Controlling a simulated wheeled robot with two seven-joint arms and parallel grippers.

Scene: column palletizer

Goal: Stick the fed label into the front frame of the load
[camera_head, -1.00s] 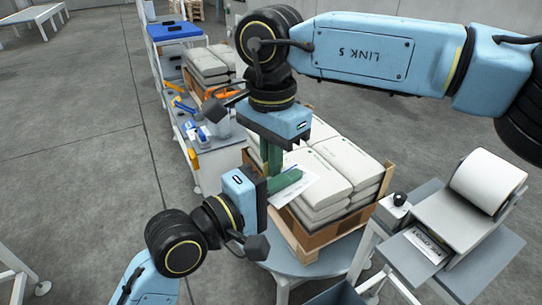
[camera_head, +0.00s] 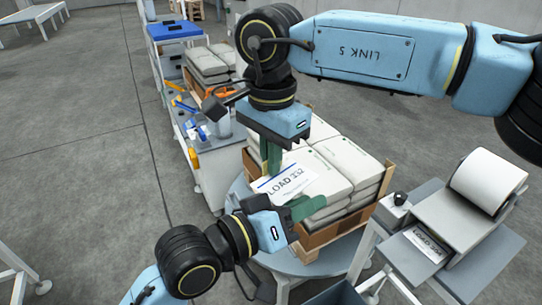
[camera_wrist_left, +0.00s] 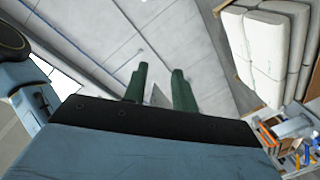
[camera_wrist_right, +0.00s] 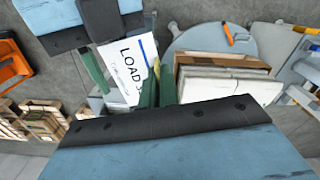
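The label (camera_head: 290,182), a white card reading LOAD with a number and a blue strip, hangs beside the load's front left corner. My right gripper (camera_head: 270,172) is shut on its blue-strip edge; the label also shows in the right wrist view (camera_wrist_right: 122,66). My left gripper (camera_head: 303,208) is just beside the label's lower right, its green fingers apart and empty in the left wrist view (camera_wrist_left: 160,88). The load (camera_head: 335,165) is stacked pale sacks on a pallet with brown and wooden sides (camera_head: 318,238). I cannot make out a separate front frame.
A label printer (camera_head: 465,215) with a white roll stands at the right, a printed label (camera_head: 425,243) at its front. A round grey table (camera_head: 290,264) carries the load. A bench (camera_head: 215,157) with tools and another sack stack (camera_head: 208,64) are behind. Open floor lies at left.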

